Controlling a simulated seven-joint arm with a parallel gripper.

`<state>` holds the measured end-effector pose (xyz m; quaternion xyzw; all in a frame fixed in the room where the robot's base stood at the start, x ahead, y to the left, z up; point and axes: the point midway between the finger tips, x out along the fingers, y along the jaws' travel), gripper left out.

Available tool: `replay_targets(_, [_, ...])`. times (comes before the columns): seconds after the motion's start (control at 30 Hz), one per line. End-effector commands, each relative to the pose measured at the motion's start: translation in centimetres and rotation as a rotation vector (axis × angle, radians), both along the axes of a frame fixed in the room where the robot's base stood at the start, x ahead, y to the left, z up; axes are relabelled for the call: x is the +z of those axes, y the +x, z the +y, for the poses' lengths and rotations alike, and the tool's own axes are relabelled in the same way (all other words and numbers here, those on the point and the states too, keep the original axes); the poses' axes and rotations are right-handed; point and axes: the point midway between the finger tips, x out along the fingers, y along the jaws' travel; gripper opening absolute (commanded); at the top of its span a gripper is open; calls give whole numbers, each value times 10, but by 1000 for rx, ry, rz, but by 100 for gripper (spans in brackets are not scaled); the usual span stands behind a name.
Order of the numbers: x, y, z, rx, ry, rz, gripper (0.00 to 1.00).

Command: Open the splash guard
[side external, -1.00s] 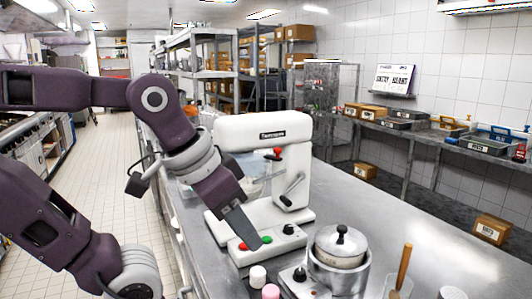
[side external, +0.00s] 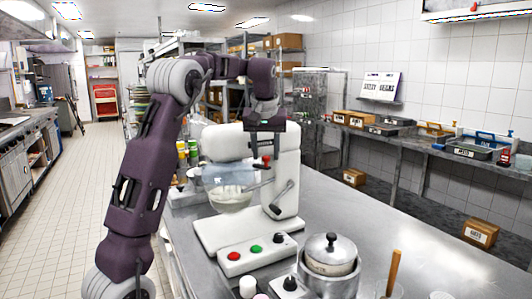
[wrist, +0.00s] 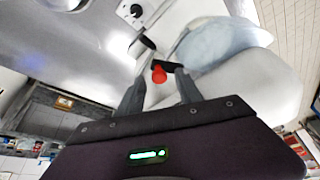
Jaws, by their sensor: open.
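The splash guard (side external: 226,174) is a clear, bluish shield around the top of the bowl, under the head of a white stand mixer (side external: 286,165). It looks lowered. It also shows as a pale blue curved sheet in the wrist view (wrist: 222,42). A red knob (side external: 266,160) on a dark stem is at the mixer's side, near the guard's edge.
A control panel with red and green buttons (side external: 255,250) is in front of the mixer. A lidded pot (side external: 331,262) stands at the front right. A crank lever (side external: 281,198) sticks out from the mixer's column. The counter to the right (side external: 375,215) is clear.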

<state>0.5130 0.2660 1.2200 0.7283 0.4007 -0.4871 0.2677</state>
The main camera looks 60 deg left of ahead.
Motion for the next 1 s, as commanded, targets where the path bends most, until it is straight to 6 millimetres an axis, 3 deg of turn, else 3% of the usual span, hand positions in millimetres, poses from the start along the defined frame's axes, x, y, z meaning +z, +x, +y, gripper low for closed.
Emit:
replay_targets(0.27, [-3, 1, 1, -1, 1, -1, 42])
replay_targets(0.4, [-3, 1, 1, -1, 1, -1, 15])
replay_targets(0.5, [-3, 1, 1, -1, 1, -1, 0])
replay_targets(1.0, [-3, 1, 1, -3, 0, -1, 0])
